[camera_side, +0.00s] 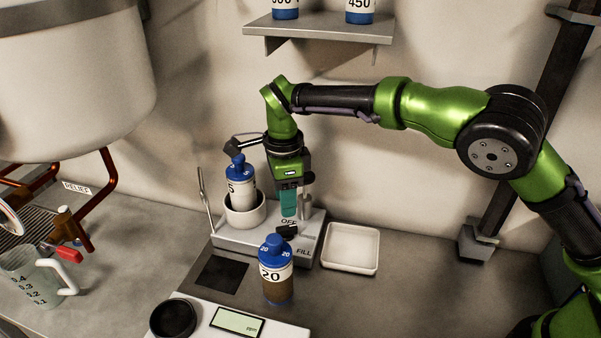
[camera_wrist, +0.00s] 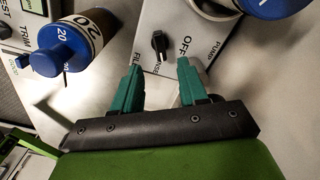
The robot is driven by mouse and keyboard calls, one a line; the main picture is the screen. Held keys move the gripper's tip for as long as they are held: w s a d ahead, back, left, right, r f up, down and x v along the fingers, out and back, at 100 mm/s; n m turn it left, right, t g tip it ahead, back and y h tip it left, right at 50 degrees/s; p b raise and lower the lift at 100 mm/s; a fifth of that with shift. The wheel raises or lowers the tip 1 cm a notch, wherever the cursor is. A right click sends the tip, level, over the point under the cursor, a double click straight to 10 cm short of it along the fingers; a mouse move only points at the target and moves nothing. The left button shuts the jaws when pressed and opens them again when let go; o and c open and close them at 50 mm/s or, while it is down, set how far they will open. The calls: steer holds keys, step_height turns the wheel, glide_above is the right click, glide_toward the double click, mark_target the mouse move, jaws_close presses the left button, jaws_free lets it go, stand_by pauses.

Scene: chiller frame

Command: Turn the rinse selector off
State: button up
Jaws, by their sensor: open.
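The rinse selector (camera_side: 287,230) is a small black knob on the sloped front of a pale grey box (camera_side: 236,238), near the printed words OFF and FILL. In the wrist view the knob (camera_wrist: 159,43) shows between and just beyond my fingertips, with FILL to its left, OFF to its right and PUMP farther right. I cannot tell for certain which word it points at. My gripper (camera_side: 289,214) hangs fingers down just above the knob in the side view. Its two green fingers (camera_wrist: 160,67) are apart in the wrist view, with nothing between them.
A blue-capped bottle marked 20 (camera_side: 277,280) stands close in front of the box. Another bottle (camera_side: 240,185) sits in a white cup on the box, left of my gripper. A white tray (camera_side: 351,248) lies to the right. A scale (camera_side: 237,322) is in front.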

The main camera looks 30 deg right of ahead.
mark_target(287, 227)
step_height(287, 227, down, 7)
steer(key=shift+f, duration=0.2)
jaws_close()
stand_by(0.3)
